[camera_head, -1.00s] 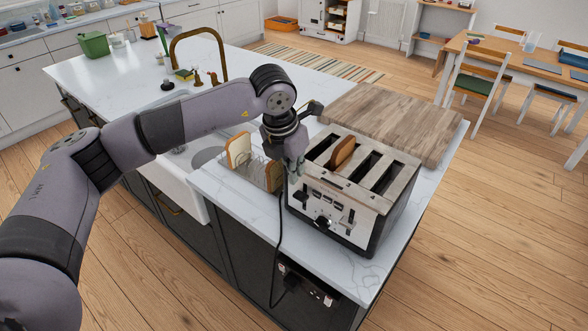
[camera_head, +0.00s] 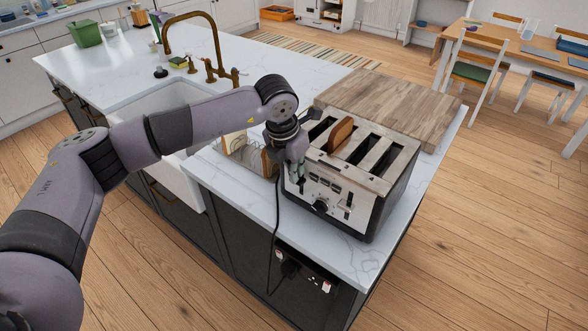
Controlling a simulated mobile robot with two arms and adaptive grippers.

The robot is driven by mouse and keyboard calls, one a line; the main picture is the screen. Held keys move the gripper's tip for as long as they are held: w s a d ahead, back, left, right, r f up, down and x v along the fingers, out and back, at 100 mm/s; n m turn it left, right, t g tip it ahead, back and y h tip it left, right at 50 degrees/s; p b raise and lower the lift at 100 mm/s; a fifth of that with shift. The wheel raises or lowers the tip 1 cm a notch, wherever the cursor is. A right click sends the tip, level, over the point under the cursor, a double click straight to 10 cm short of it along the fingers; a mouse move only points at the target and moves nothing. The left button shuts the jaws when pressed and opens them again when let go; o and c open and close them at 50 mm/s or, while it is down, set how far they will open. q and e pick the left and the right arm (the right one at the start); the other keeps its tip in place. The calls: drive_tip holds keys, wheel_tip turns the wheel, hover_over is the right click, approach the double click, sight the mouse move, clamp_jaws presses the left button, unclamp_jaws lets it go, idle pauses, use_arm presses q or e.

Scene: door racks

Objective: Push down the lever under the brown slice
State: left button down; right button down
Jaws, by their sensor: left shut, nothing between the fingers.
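The brown slice (camera_head: 340,134) stands upright in the second slot from the left of the silver toaster (camera_head: 378,172), its top above the slot. The toaster's front panel has a round knob (camera_head: 320,206) and a lever (camera_head: 349,198) on the right. The lever on the left side, below the brown slice, is mostly hidden by my left gripper (camera_head: 298,180). That gripper points down, shut and empty, close against the left part of the front panel. I cannot tell whether it touches the lever. My right gripper is not in view.
A wire rack with bread slices (camera_head: 236,142) stands left of the toaster, partly behind my arm. A wooden board (camera_head: 405,103) lies behind the toaster. A black cord (camera_head: 275,235) hangs over the counter's front edge to a socket (camera_head: 306,274).

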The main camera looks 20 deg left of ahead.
use_arm(q)
drive_tip(key=s+f+b, duration=0.2)
drive_tip(key=s+a+f+b, duration=0.1)
drive_tip(key=b, duration=0.1)
drive_tip(key=shift+s+a+f, duration=0.2)
drive_tip(key=shift+s+f, duration=0.15)
idle(0.9)
